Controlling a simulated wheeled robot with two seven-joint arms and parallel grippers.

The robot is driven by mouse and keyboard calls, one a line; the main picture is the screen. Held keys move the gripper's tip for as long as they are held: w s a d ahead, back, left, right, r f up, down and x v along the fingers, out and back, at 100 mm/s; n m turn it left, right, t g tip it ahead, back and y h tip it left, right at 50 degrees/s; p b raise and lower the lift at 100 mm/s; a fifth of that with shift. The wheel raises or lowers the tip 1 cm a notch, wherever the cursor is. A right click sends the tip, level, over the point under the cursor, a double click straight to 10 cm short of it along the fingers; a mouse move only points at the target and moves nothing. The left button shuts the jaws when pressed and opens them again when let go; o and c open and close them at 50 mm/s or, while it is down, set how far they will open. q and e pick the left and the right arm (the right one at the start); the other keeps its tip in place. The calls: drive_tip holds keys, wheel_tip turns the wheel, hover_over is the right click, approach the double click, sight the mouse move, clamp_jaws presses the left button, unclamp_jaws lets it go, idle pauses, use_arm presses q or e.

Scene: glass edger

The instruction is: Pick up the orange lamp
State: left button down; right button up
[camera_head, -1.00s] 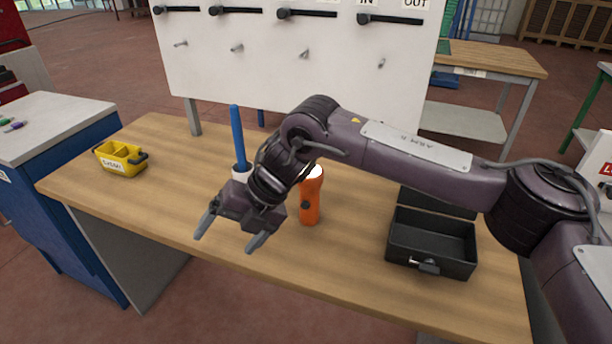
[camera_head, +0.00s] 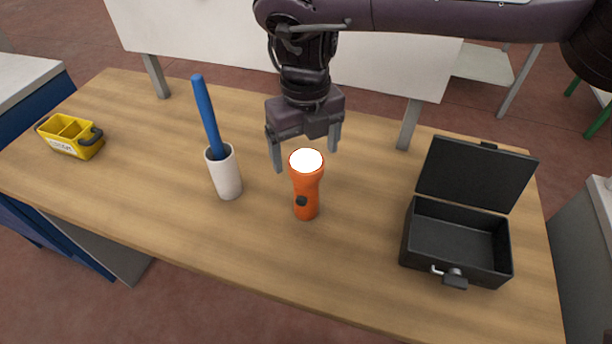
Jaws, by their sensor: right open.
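The orange lamp (camera_head: 306,190) is a torch standing upright on the wooden table, with its bright white lens facing up. My right gripper (camera_head: 306,160) is open and points down just above and behind the lamp. Its two fingers stand to the left and right of the lamp's head in the picture. I cannot tell whether they touch it; nothing is held. My left gripper is not in view.
A white cup (camera_head: 224,174) holding a blue stick (camera_head: 207,115) stands left of the lamp. An open black box (camera_head: 456,245) is at the right. A yellow caddy (camera_head: 72,140) sits far left. A white board (camera_head: 380,62) rises behind the wooden table (camera_head: 150,200).

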sight(307, 160)
wheel_tip(307, 160, down, 6)
drive_tip(key=shift+d+r+p, duration=0.1)
drive_tip(key=shift+r+p, duration=0.1)
drive_tip(key=shift+p, duration=0.7)
drive_tip(key=shift+s+f, duration=0.1)
drive_tip(key=shift+f, duration=0.4)
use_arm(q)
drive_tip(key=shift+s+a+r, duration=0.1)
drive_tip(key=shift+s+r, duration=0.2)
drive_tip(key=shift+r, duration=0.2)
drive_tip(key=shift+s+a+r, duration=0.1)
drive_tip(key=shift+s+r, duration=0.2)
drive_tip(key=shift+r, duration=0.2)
use_arm(e)
drive_tip(key=c, duration=1.1)
